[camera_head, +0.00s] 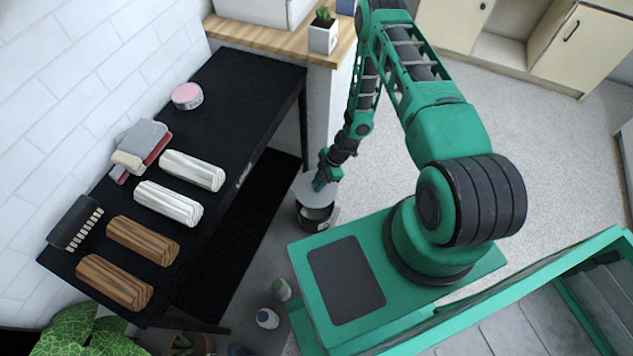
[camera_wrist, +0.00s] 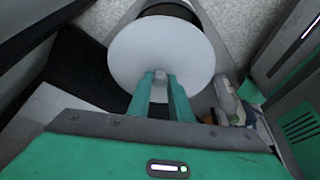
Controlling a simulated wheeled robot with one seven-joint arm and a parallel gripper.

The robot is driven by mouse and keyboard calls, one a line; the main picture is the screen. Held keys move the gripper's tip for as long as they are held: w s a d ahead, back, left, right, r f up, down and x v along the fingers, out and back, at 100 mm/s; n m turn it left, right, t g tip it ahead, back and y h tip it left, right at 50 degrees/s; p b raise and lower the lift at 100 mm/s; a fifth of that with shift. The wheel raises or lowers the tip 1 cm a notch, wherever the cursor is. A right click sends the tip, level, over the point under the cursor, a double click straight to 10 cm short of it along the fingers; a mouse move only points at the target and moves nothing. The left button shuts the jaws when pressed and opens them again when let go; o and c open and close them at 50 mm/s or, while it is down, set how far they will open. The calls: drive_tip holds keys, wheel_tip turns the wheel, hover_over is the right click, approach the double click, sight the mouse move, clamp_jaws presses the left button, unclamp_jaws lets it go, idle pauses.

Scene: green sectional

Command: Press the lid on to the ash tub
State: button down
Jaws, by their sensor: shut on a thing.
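The ash tub (camera_head: 316,218) is a dark round tub on the floor, beside the black table's right end. The lid (camera_head: 309,189) is a pale grey disc above the tub; in the wrist view the lid (camera_wrist: 160,52) covers most of the tub (camera_wrist: 170,10), whose dark rim shows past the lid's far edge. My gripper (camera_head: 322,181) is over the tub, shut on a small knob at the lid's middle; the fingers (camera_wrist: 160,82) show in the wrist view. The lid looks offset from the rim; whether it touches the tub I cannot tell.
The black table (camera_head: 225,100) stands to the left with wooden and white blocks, a brush and a pink-topped tin (camera_head: 187,96). Small bottles (camera_head: 268,318) stand on the floor near my base. Open floor lies right of the tub.

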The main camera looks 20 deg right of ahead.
drive_tip(key=f, duration=0.2)
drive_tip(key=a+f+n, duration=0.1)
drive_tip(key=shift+s+f+g, duration=0.1)
drive_tip(key=shift+s+g, duration=0.2)
drive_tip(key=shift+s, duration=0.1)
wheel_tip(320, 180, down, 6)
drive_tip(key=shift+d, duration=0.15)
drive_tip(key=shift+f, duration=0.15)
idle(2.1)
drive_tip(key=c, duration=1)
unclamp_jaws()
drive_tip(key=shift+c, duration=0.2)
drive_tip(key=shift+r, duration=4.5)
